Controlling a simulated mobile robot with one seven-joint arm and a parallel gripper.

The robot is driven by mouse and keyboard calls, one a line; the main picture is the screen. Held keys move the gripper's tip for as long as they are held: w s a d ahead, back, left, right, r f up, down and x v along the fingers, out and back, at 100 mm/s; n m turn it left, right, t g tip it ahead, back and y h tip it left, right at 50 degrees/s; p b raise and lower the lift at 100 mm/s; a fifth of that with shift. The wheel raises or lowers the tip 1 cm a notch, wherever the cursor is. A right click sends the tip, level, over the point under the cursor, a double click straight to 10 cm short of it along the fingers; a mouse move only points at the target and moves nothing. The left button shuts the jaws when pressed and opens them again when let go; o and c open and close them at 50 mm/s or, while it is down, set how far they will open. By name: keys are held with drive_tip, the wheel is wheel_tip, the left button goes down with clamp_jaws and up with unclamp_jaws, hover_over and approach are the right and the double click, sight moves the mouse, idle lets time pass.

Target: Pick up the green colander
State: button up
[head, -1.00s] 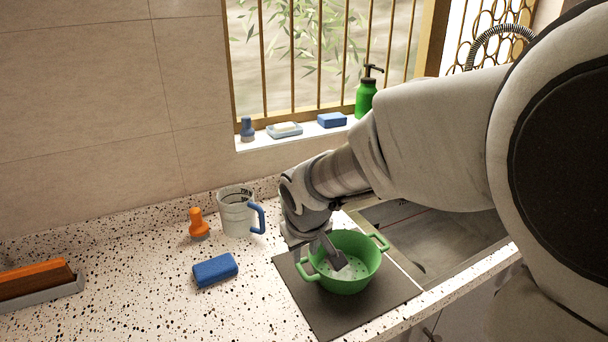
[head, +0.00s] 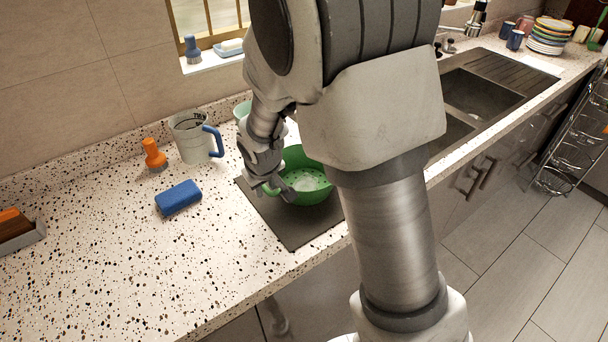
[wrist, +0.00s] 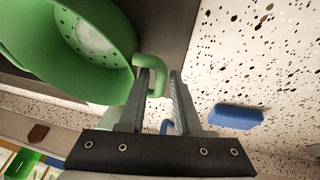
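The green colander (head: 312,192) stands on a dark mat (head: 296,232) on the counter, partly hidden behind my arm. My gripper (head: 280,189) is at its left side, by the handle. In the wrist view the colander (wrist: 85,70) fills the upper left, with its looped green handle (wrist: 159,66) pointing to the gripper. My gripper (wrist: 162,76) is open, its two fingers apart on either side of the handle's outer bar. The left finger lies close to the bar; a gap shows on the right. I cannot tell whether either finger touches it.
A pale green bowl (head: 242,109) is partly hidden behind my arm. Sinks (head: 482,96) lie to the right. The front left counter is clear.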

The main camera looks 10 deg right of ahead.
drive_tip(key=shift+w+f, duration=0.25)
drive_tip(key=shift+f, duration=0.3)
drive_tip(key=shift+c, duration=0.3)
clamp_jaws()
idle(0.8)
